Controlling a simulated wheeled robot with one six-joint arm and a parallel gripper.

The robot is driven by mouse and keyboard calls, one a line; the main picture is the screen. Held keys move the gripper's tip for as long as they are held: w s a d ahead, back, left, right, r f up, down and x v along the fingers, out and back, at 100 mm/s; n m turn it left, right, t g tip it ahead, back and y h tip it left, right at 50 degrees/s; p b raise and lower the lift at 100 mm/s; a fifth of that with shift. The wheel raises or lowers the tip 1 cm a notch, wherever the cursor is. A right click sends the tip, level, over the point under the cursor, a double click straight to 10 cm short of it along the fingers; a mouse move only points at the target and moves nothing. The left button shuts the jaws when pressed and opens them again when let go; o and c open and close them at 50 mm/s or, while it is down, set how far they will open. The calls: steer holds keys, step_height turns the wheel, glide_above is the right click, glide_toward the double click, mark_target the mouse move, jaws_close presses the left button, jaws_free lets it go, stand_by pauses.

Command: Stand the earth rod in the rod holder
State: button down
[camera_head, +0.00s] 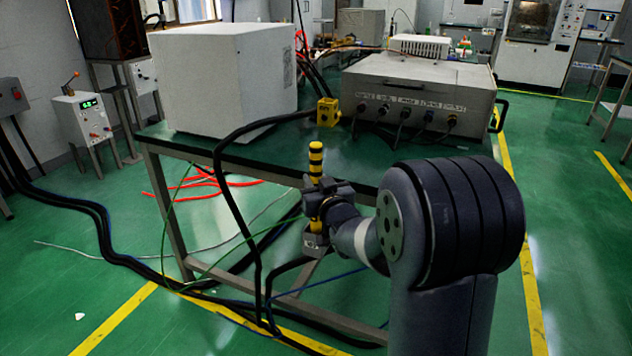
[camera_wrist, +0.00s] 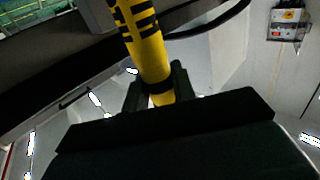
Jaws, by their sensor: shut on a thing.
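The earth rod (camera_head: 316,160) is yellow with black bands and looks about upright in the head view, in front of the table's near edge. My gripper (camera_head: 318,200) is shut around its middle, with yellow showing above and below the jaws. In the wrist view the rod (camera_wrist: 146,45) runs from between the fingers (camera_wrist: 158,88) to the top edge. A small grey bracket (camera_head: 316,245), seemingly the rod holder, sits right below the rod's lower end. I cannot tell whether the rod is in it or only in front of it.
The green-topped table (camera_head: 280,150) carries a white box (camera_head: 225,80), a yellow block (camera_head: 328,112) and a large grey unit (camera_head: 420,90). Black cables (camera_head: 225,190) hang over its edge and run along the floor.

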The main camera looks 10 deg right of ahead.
steer(key=shift+f+b, duration=0.8)
stand_by(0.4)
steer(key=c, duration=1.1)
jaws_free()
steer(key=shift+s, duration=0.1)
steer(key=s+d+p, duration=0.1)
steer(key=s, duration=0.9)
steer(key=shift+s, duration=0.25)
steer(key=shift+w+d, duration=0.1)
